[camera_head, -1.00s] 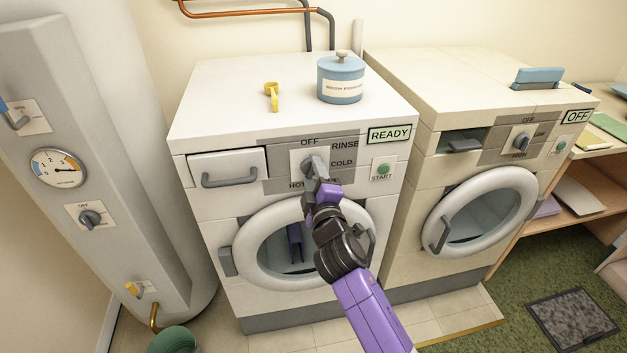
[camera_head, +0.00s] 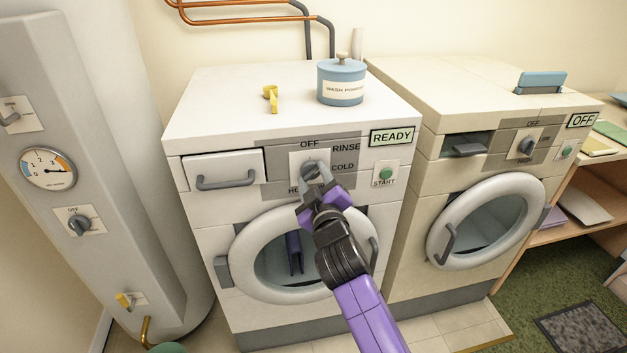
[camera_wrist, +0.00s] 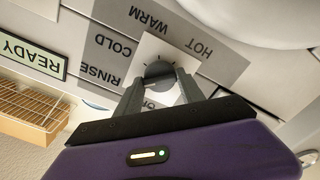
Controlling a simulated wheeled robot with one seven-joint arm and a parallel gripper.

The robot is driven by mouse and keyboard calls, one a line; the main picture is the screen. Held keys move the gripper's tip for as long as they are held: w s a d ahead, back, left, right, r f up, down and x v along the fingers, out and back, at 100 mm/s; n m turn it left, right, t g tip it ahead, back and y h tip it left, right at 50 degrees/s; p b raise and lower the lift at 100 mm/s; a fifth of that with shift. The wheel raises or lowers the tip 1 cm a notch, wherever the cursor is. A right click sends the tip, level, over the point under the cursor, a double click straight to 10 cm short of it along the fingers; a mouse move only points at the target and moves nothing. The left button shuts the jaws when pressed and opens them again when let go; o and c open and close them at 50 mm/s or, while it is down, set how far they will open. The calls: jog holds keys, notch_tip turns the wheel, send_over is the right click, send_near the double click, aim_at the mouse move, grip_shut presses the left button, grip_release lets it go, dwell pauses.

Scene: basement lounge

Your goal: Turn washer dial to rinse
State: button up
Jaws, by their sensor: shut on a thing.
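The washer (camera_head: 205,220) is the white machine on the left in the head view, its display (camera_head: 391,137) reading READY. Its grey dial (camera_head: 310,168) sits on a pale plate with OFF above, RINSE at upper right and COLD at right. In the wrist view the dial (camera_wrist: 158,69) shows upside down, with RINSE, COLD, WARM and HOT around it. My gripper (camera_head: 314,180) is at the dial; in the wrist view its fingers (camera_wrist: 160,80) are shut on the dial's sides. The fingers partly hide the dial, and I cannot tell exactly where its pointer stands.
A green START button (camera_head: 385,175) is right of the dial. A drawer handle (camera_head: 226,180) sticks out to the left. The round door (camera_head: 245,250) is below my gripper. A dryer (camera_head: 410,190) stands right.

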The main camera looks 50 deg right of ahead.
dwell(0.3)
jog(key=o, duration=1.4)
jog(key=shift+c, duration=0.2)
jog(key=b+v, duration=0.1)
jog(key=v, duration=0.6)
jog(key=shift+s+a, duration=0.25)
jog(key=shift+s, duration=0.1)
